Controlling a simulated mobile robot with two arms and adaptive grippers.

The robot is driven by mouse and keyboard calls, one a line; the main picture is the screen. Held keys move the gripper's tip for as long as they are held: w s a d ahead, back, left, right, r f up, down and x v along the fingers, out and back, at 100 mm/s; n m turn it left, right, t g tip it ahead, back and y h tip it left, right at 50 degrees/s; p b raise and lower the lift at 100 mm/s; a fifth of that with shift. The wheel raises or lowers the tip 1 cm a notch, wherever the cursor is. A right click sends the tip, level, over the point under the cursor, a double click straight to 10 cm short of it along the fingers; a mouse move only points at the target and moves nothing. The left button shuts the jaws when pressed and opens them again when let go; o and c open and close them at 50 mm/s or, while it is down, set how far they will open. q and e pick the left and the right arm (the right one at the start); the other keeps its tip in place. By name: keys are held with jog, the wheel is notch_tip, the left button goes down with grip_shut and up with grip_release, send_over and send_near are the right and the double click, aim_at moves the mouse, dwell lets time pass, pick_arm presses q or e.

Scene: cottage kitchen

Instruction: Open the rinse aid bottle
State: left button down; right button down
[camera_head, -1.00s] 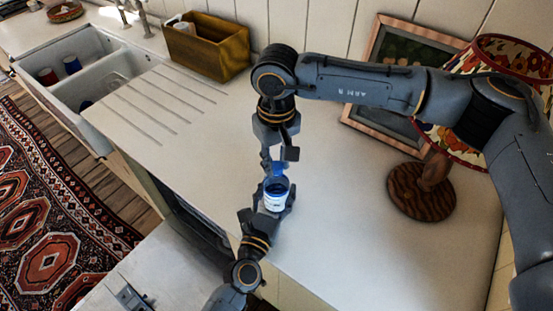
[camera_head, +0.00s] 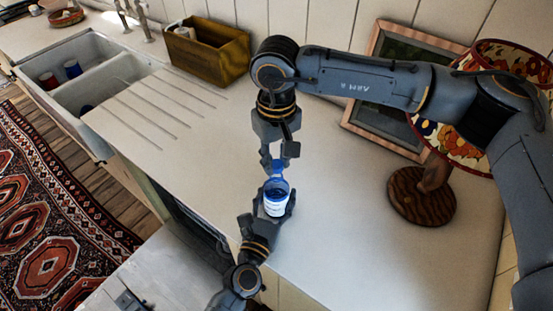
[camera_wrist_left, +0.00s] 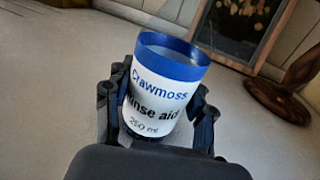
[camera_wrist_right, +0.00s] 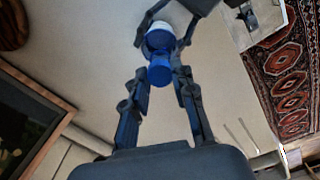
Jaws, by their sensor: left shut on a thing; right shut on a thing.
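The rinse aid bottle (camera_head: 275,204) is white with a blue rim and stands roughly upright over the counter. Its label reads "Crawmoss Rinse aid 250 ml" in the left wrist view (camera_wrist_left: 160,92), where its top shows open and uncapped. My left gripper (camera_head: 266,207) is shut around the bottle's body from the front. My right gripper (camera_head: 278,160) points down from above and is shut on the blue cap (camera_head: 277,167). The cap is just above the bottle's mouth, apart from it. The cap also shows between the fingertips in the right wrist view (camera_wrist_right: 159,74).
A lamp with a wooden base (camera_head: 420,198) and a framed picture (camera_head: 385,120) stand to the right. A wooden box (camera_head: 208,52) is at the back, by the sink (camera_head: 95,85) with cups. The counter (camera_head: 350,225) right of the bottle is clear.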

aim_at(277, 164)
jog(key=shift+r, duration=0.1)
jog(key=shift+r, duration=1.95)
pick_arm(q)
jog(key=shift+c, duration=2)
grip_release()
